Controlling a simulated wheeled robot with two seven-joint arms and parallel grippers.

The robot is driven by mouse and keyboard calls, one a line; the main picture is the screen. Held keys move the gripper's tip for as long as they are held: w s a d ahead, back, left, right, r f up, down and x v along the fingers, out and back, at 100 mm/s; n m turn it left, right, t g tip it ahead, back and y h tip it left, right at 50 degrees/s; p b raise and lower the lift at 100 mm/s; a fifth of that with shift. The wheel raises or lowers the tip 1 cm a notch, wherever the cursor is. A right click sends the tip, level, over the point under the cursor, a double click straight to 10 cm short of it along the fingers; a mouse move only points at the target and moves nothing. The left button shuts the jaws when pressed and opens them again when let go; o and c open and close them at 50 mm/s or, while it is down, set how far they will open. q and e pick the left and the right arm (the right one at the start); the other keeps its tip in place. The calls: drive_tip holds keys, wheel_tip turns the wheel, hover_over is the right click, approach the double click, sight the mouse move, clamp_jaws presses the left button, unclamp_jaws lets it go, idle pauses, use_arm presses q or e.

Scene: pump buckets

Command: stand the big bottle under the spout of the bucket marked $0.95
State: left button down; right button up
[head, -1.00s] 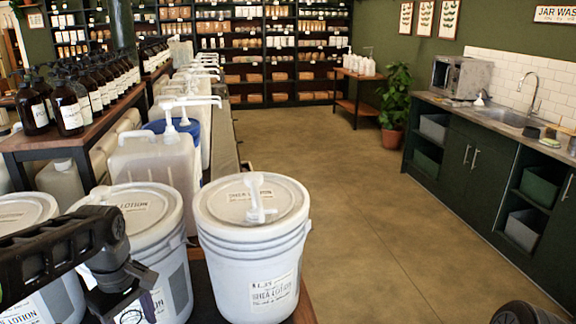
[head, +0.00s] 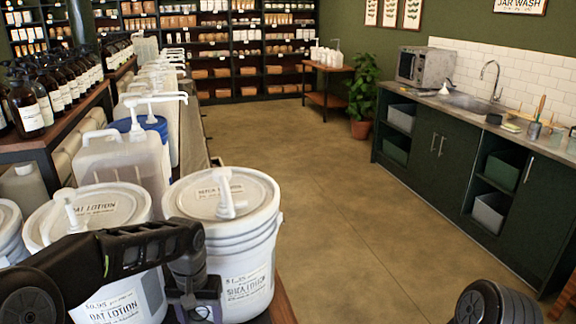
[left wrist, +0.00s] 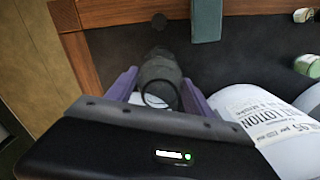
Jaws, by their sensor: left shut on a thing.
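The bucket marked $0.95 (head: 120,300) is a white oat lotion tub at the lower left of the head view, with a white pump (head: 72,214) on its lid. My left arm crosses in front of it and hides part of it. Its label (left wrist: 262,118) shows at the right of the left wrist view. My left gripper (left wrist: 160,82) has its purple fingers shut on a dark grey, round-mouthed bottle (left wrist: 158,70), beside that bucket. The bottle's lower part is hard to make out. In the head view the left hand (head: 192,278) is low, before the shea lotion bucket. My right gripper is out of view.
The shea lotion bucket (head: 245,255) stands close at the right. A jug with a pump (head: 122,165) and more containers stand behind. Small greenish jars (left wrist: 306,66) lie at the wrist view's right edge. A wooden edge (left wrist: 75,60) borders the dark surface. The floor (head: 350,220) is clear.

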use_arm(q)
wheel_tip(320, 180, up, 6)
drive_tip(key=p, duration=0.3)
drive_tip(key=shift+r, duration=0.25)
wheel_tip(320, 180, down, 6)
drive_tip(key=b, duration=0.3)
drive_tip(key=shift+a+f, duration=0.1)
drive_tip(key=shift+f, duration=0.2)
drive_tip(key=shift+r, duration=0.1)
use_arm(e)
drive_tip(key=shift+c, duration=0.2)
